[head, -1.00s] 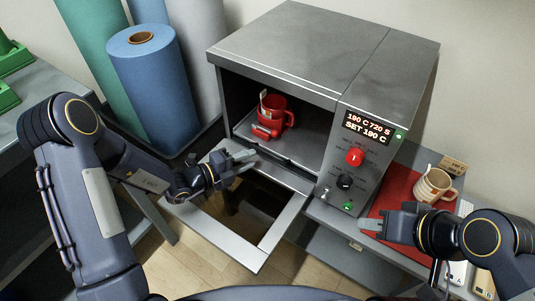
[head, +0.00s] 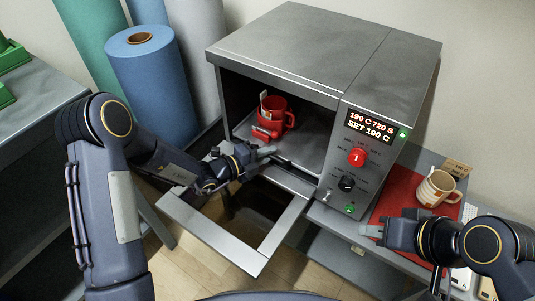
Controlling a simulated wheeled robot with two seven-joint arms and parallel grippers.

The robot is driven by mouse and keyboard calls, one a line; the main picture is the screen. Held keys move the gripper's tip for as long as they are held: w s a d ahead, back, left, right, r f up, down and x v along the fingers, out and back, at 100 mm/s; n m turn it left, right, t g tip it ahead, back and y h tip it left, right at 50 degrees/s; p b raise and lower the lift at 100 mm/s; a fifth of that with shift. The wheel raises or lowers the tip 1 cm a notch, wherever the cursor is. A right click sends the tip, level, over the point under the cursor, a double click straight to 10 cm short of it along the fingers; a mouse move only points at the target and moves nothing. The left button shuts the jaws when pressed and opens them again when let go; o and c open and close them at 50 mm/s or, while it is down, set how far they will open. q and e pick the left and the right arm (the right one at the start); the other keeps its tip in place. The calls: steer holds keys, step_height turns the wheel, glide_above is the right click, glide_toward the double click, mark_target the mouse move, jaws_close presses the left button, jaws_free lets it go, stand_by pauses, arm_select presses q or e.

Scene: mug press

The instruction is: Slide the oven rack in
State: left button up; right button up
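The grey oven (head: 320,50) stands open at the front, its framed door (head: 212,232) folded down. Inside, the grey oven rack (head: 308,143) bears a red mug (head: 276,116) with a small tag at its rim. My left gripper (head: 266,153) is at the oven mouth, over the inner end of the door, with its tips by the rack's front left. I cannot tell whether it touches the rack or how its fingers stand. My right gripper (head: 370,231) is over the red mat, below the control panel, away from the rack; its finger gap does not show.
A cream mug (head: 437,188) stands on the red mat (head: 394,197) right of the oven. The control panel (head: 352,160) shows 190 C, 720 S and a red knob. Blue (head: 155,85), green and grey rolls stand at the left. Floor shows through the door frame.

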mark_target(277, 144)
arm_select(q)
jaws_close()
steer(key=w+d, duration=0.1)
steer(key=w, duration=0.1)
steer(key=w+d, duration=0.1)
steer(key=shift+w+d+p, duration=0.3)
steer(key=shift+w+p, duration=0.1)
steer(key=shift+w, duration=0.1)
steer(key=shift+r, duration=0.1)
steer(key=shift+o, duration=1.9)
jaws_free()
steer(key=shift+w+d, duration=0.1)
steer(key=shift+o, duration=0.2)
